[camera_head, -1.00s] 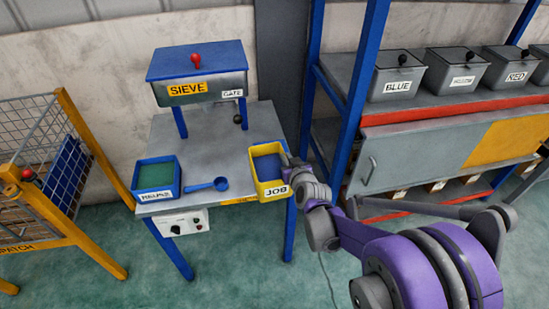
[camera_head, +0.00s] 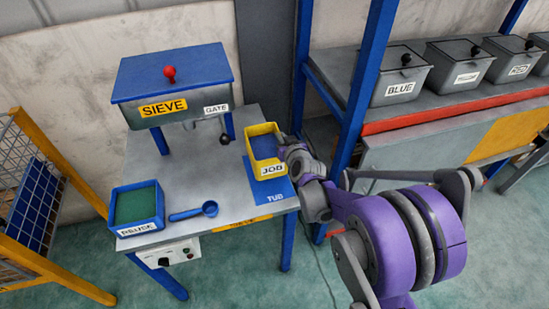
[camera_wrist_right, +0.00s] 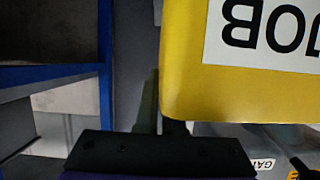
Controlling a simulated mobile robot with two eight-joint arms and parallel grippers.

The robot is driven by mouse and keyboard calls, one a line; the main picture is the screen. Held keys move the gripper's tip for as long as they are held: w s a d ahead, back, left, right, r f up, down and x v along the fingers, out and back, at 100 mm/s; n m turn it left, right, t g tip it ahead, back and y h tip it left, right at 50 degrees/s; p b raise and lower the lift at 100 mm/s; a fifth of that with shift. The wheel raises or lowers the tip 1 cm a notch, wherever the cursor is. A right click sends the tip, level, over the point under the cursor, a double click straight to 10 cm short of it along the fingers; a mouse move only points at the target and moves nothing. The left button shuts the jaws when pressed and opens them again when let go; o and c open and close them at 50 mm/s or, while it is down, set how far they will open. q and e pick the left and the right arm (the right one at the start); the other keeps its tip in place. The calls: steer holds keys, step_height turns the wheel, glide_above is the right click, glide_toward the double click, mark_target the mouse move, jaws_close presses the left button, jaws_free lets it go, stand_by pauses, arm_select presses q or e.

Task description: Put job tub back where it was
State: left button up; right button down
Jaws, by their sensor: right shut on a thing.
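The yellow job tub (camera_head: 270,162), blue inside with a white JOB label, is at the right side of the grey table. In the right wrist view its yellow wall (camera_wrist_right: 187,75) is close up at the upper right. My right gripper (camera_head: 284,148) is shut on the tub's right side. A blue mark lettered TUB (camera_head: 276,198) shows on the table in front of and below the tub. The tub looks upright. I cannot tell whether it touches the table. My left gripper is not in view.
The sieve box (camera_head: 175,85) with its gate handle (camera_head: 225,139) stands behind and left. A blue reuse tub (camera_head: 137,208) and blue scoop (camera_head: 193,212) are at the table's front left. A blue rack post (camera_head: 362,110) rises to the right, beside my arm.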

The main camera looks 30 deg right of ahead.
mark_target(266, 151)
step_height(266, 151, down, 3)
steer(key=shift+s+r, duration=0.1)
steer(key=shift+r, duration=0.05)
steer(key=shift+f+b, duration=0.75)
steer(key=shift+f, duration=1.4)
steer(key=c, duration=1)
jaws_free()
steer(key=shift+c, duration=0.2)
